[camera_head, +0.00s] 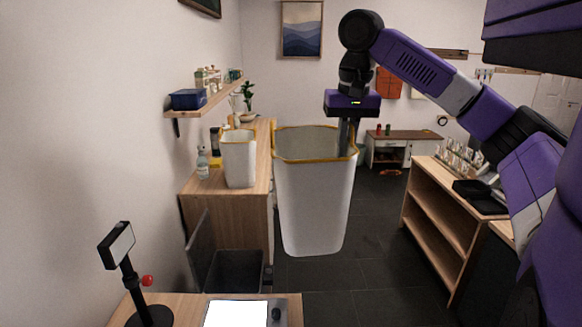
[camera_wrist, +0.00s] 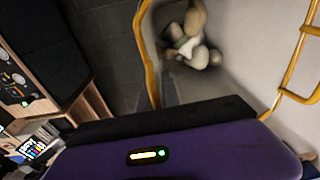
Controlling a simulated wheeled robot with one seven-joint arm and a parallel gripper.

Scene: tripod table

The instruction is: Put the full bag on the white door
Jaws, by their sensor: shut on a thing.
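The full bag (camera_head: 312,200) is a tall white bag with a yellow-trimmed rim. It hangs upright in the air at the middle of the head view. My gripper (camera_head: 348,137) is shut on the right side of its rim. In the wrist view the inside of the bag (camera_wrist: 245,50) shows several pale rounded items (camera_wrist: 190,40) at its bottom. A whitish panelled door (camera_head: 556,97) is partly visible at the far right of the head view, behind my arm. The bag is well apart from it.
A similar, smaller-looking white bag (camera_head: 238,160) stands on the wooden counter (camera_head: 226,205) at left, near a bottle (camera_head: 202,164). An open shelf unit (camera_head: 436,225) stands at right. A desk (camera_head: 388,140) is at the back. Dark floor (camera_head: 378,215) is clear between them.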

